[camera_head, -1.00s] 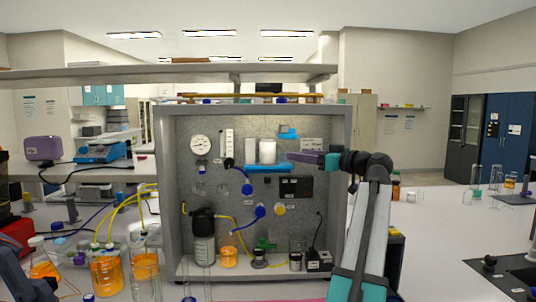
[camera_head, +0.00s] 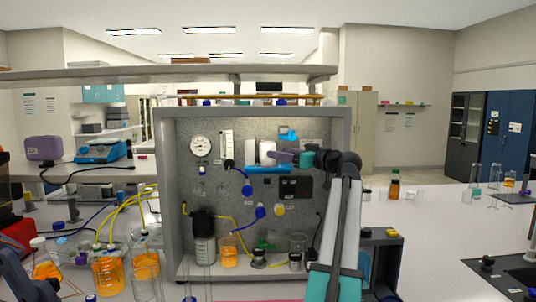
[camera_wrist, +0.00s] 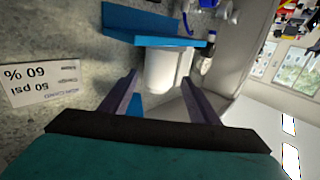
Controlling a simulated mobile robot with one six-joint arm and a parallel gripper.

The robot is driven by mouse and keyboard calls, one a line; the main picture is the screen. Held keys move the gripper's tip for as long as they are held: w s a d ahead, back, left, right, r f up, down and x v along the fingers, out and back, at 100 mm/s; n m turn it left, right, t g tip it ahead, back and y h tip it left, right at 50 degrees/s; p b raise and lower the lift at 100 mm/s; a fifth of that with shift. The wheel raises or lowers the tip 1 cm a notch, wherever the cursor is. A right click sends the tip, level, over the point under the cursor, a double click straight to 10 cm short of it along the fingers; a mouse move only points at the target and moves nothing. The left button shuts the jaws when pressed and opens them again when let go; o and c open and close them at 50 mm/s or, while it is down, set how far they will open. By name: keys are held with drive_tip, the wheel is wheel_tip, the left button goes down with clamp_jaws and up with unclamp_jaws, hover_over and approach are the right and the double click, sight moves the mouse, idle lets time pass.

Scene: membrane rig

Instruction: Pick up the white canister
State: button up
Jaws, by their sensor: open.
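The white canister (camera_head: 266,146) stands upright on a small blue shelf (camera_head: 262,169) on the rig's back panel. A second white piece (camera_head: 251,151) stands to its left. My gripper (camera_head: 279,156) is open, reaching in from the right, with its purple fingers at the canister's right side and partly covering it. In the wrist view, which is upside down, the canister (camera_wrist: 165,70) shows ahead between my fingertips (camera_wrist: 160,76), touching neither as far as I can tell. The blue shelf (camera_wrist: 150,30) also shows there. How deep the fingers reach is unclear.
A bright blue part (camera_head: 288,135) sits on the panel just above my gripper. The grey cabinet wall (camera_head: 341,125) stands close on the right. Tubing, a gauge (camera_head: 200,146) and a black-topped filter (camera_head: 203,235) crowd the panel. A paper label (camera_wrist: 42,82) is near in the wrist view.

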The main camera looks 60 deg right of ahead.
sight(272, 166)
drive_tip(key=shift+w+d+r+p, duration=0.1)
drive_tip(key=shift+w+d+p, duration=0.1)
drive_tip(key=shift+w+p, duration=0.55)
drive_tip(key=shift+w+d+r+p, duration=0.15)
drive_tip(key=shift+w+p, duration=0.1)
drive_tip(key=shift+w, duration=0.9)
drive_tip(key=shift+w+d+f, duration=0.15)
drive_tip(key=shift+w+f, duration=0.05)
drive_tip(key=shift+w, duration=0.45)
drive_tip(key=c, duration=1)
drive_tip(key=shift+r, duration=0.15)
